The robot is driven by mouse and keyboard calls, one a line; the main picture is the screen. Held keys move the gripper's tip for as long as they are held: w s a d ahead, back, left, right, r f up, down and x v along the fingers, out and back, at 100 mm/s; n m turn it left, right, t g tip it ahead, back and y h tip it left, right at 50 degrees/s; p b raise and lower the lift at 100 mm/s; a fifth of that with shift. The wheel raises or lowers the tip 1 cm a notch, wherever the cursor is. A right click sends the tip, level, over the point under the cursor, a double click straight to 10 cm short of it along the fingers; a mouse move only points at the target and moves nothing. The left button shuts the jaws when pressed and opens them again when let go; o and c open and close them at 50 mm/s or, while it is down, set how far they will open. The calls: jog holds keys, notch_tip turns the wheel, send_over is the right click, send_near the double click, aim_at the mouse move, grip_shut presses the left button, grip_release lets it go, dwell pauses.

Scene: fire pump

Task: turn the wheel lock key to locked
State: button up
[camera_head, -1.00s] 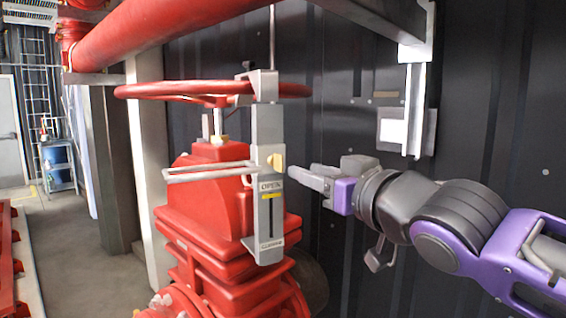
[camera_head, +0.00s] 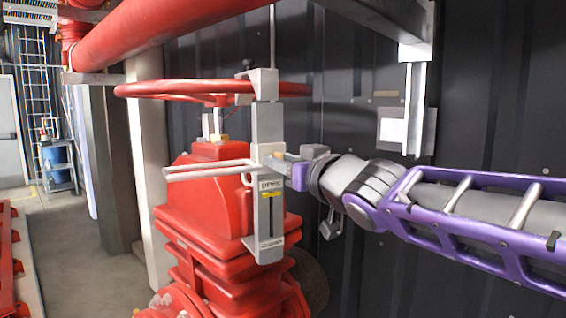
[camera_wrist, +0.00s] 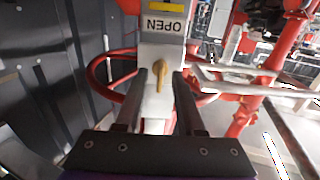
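The wheel lock key (camera_wrist: 158,72) is a small yellow-gold key on the grey lock bracket (camera_head: 267,120) beside the red valve handwheel (camera_head: 180,88). In the wrist view it sits between the two dark fingers of my gripper (camera_wrist: 157,82), with its lower end pointing down. A gap shows on each side of it, so the fingers look open around it and not closed on it. In the head view my gripper (camera_head: 279,161) is against the right side of the bracket and hides the key. An OPEN label (camera_wrist: 163,25) shows on the bracket.
Below the wheel stands the red valve body (camera_head: 205,200). A pale bar (camera_head: 205,171) sticks out left from the bracket. The dark corrugated wall (camera_head: 350,240) is close behind my arm. A grey walkway (camera_head: 75,250) is open at the left.

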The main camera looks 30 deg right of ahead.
grip_shut()
dwell(0.6)
jog(key=shift+a+f+n+b, duration=0.1)
jog(key=shift+n+b, duration=0.35)
jog(key=shift+n, duration=4)
jog(key=shift+a+f+n+b, duration=0.1)
jog(key=shift+n+b, duration=0.3)
jog(key=shift+n, duration=4.05)
